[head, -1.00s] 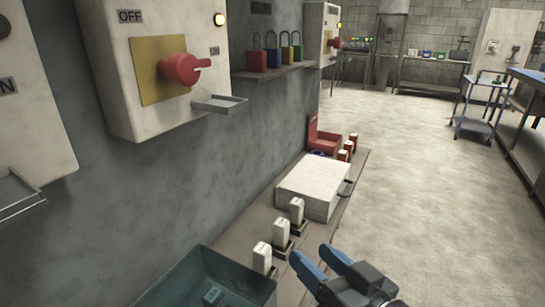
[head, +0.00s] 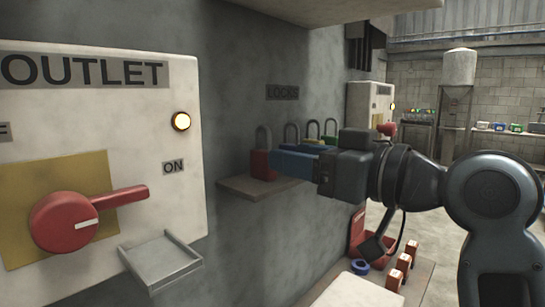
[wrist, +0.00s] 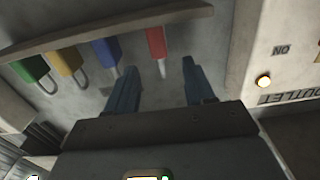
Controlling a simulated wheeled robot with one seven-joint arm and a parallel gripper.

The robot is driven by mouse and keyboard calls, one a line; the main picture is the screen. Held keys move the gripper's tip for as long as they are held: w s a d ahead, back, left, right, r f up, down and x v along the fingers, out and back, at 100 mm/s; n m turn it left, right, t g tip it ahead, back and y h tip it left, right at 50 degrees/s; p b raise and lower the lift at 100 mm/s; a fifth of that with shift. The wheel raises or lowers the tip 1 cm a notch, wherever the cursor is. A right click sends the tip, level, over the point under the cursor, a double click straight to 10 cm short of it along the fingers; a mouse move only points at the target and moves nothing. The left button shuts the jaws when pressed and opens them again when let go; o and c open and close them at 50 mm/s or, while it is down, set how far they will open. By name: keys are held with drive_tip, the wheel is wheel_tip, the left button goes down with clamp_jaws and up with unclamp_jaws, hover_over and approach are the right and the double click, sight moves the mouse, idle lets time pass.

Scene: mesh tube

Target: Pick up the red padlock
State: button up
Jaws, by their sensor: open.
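The red padlock (head: 261,163) stands on a small wall shelf, shackle up, at the near end of the row. Blue finger tips of my gripper (head: 279,163) appear just right of it in the head view and overlap the blue padlock behind. In the wrist view, which is turned upside down, the red padlock (wrist: 156,42) shows beyond and between the two spread blue fingers of my gripper (wrist: 159,68). The jaws are open and hold nothing. I cannot tell exactly how far the tips are from the padlock.
Blue (wrist: 106,50), yellow (wrist: 66,61) and green (wrist: 31,69) padlocks stand beside the red one on the shelf (head: 245,188). The OUTLET box (head: 190,90) with a red handle (head: 70,222) and a small metal tray (head: 160,260) projects from the wall at left.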

sight(264, 150)
drive_tip(key=shift+p+x, duration=0.8)
drive_tip(key=shift+x, duration=2.8)
drive_tip(key=shift+f, duration=0.15)
drive_tip(key=shift+c, duration=0.4)
clamp_jaws()
